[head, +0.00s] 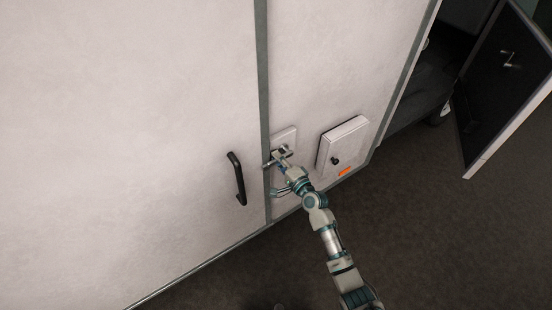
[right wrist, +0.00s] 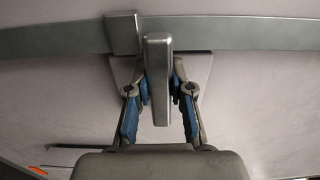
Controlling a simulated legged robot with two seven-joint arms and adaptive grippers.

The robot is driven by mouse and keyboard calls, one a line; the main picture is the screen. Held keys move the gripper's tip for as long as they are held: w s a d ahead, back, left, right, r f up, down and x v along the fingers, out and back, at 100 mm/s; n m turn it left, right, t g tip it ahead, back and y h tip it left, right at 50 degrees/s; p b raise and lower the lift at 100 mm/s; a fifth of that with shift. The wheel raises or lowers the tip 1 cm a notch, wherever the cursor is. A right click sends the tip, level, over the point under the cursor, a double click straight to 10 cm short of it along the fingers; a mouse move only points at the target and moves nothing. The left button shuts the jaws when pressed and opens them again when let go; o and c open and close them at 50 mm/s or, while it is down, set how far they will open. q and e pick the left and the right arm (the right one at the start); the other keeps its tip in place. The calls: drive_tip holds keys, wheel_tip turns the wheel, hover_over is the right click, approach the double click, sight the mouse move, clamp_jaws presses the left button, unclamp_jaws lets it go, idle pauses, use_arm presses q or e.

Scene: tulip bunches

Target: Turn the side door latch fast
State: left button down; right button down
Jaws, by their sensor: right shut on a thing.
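The side door (head: 190,100) is a large pale panel with a black handle (head: 237,178); it looks closed against the grey upright strip. The latch sits on a light plate (head: 285,134) just right of that strip. In the right wrist view the latch (right wrist: 158,62) is a grey metal bar between the blue-padded fingers. My right gripper (head: 277,158) is shut on the latch; its fingers also show in the right wrist view (right wrist: 157,90). In the head view the gripper hides much of the latch. My left gripper is not in view.
A pale box (head: 343,143) with a black knob and an orange label is mounted right of the latch, close to my right arm. An open dark panel (head: 505,80) stands at the far right. The dark floor (head: 450,230) is clear at the lower right.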

drive_tip(key=shift+d+f, duration=0.15)
drive_tip(key=shift+f, duration=0.2)
drive_tip(key=c, duration=1)
unclamp_jaws()
drive_tip(key=shift+d, duration=0.1)
drive_tip(key=shift+d+r, duration=0.15)
drive_tip(key=shift+r, duration=0.1)
drive_tip(key=v, duration=1.2)
drive_tip(key=shift+d, duration=0.2)
drive_tip(key=shift+a+f, duration=0.1)
drive_tip(key=shift+a, duration=0.2)
